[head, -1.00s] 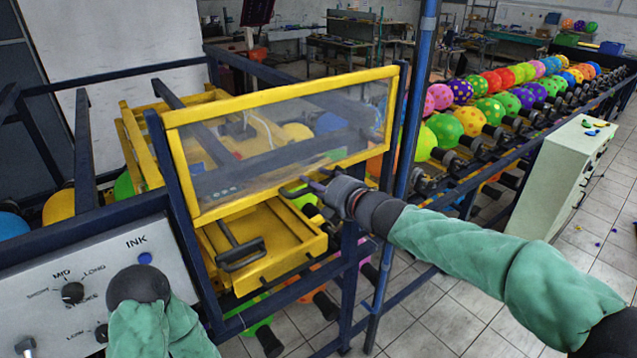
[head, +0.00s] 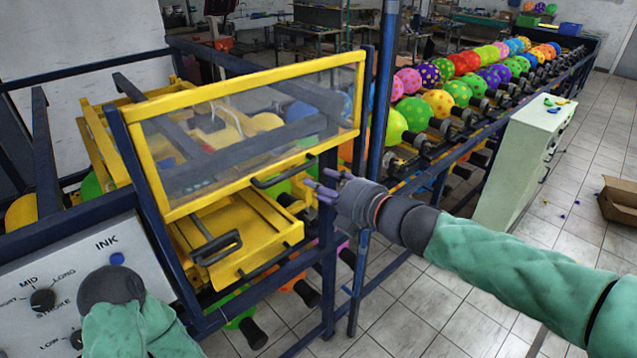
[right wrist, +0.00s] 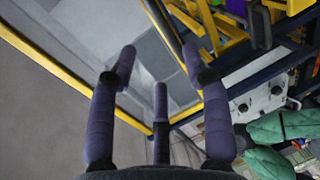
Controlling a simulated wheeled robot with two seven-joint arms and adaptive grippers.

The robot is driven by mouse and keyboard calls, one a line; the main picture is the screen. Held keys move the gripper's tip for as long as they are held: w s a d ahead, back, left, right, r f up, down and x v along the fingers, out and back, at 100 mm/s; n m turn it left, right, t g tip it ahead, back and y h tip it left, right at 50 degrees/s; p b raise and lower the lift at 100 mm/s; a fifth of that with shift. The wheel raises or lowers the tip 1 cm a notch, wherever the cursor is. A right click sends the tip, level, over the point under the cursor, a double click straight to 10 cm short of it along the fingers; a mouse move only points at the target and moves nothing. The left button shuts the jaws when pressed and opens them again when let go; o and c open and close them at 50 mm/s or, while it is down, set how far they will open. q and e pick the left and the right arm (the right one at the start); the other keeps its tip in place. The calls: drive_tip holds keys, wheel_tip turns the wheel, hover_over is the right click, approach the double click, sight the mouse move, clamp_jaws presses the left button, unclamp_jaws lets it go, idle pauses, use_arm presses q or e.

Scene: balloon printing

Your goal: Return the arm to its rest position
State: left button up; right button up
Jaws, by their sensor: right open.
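My right gripper (head: 322,187) is in front of the machine, just right of the yellow-framed clear cover (head: 262,80). Its purple-grey fingers also show in the right wrist view (right wrist: 160,75), spread apart with nothing between them. The dark handle (head: 285,173) on the cover's lower edge is left of the fingertips, with a small gap in the picture. My right arm, in a green sleeve, reaches in from the lower right. My left arm comes in at the lower left, over the control panel (head: 55,270); its gripper fingers are hidden.
A yellow tray (head: 265,250) with a dark handle (head: 215,247) sits below the cover. A blue post (head: 378,110) stands close behind my right gripper. A balloon rack (head: 470,110), a pale cabinet (head: 520,160) and a cardboard box (head: 620,200) are to the right. Tiled floor (head: 410,310) is open.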

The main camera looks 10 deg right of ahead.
drive_tip(key=shift+w+f, duration=0.1)
wheel_tip(320, 180, down, 42)
drive_tip(key=s+m+g+h+b, duration=0.1)
drive_tip(key=m+g+h+b, duration=0.2)
drive_tip(key=m+g+b, duration=0.75)
use_arm(q)
wheel_tip(320, 180, down, 16)
drive_tip(key=b, duration=0.5)
use_arm(e)
drive_tip(key=s+d+f+m+g+h, duration=0.1)
drive_tip(key=s+f+m, duration=0.7)
drive_tip(key=s+f, duration=0.4)
drive_tip(key=s+d+f+m+g+h, duration=0.1)
drive_tip(key=s+f+m, duration=0.8)
drive_tip(key=f, duration=1.1)
drive_tip(key=s+d, duration=0.1)
drive_tip(key=s, duration=0.2)
drive_tip(key=shift+s+f, duration=0.15)
drive_tip(key=shift+f, duration=0.15)
use_arm(q)
drive_tip(key=shift+o, duration=0.3)
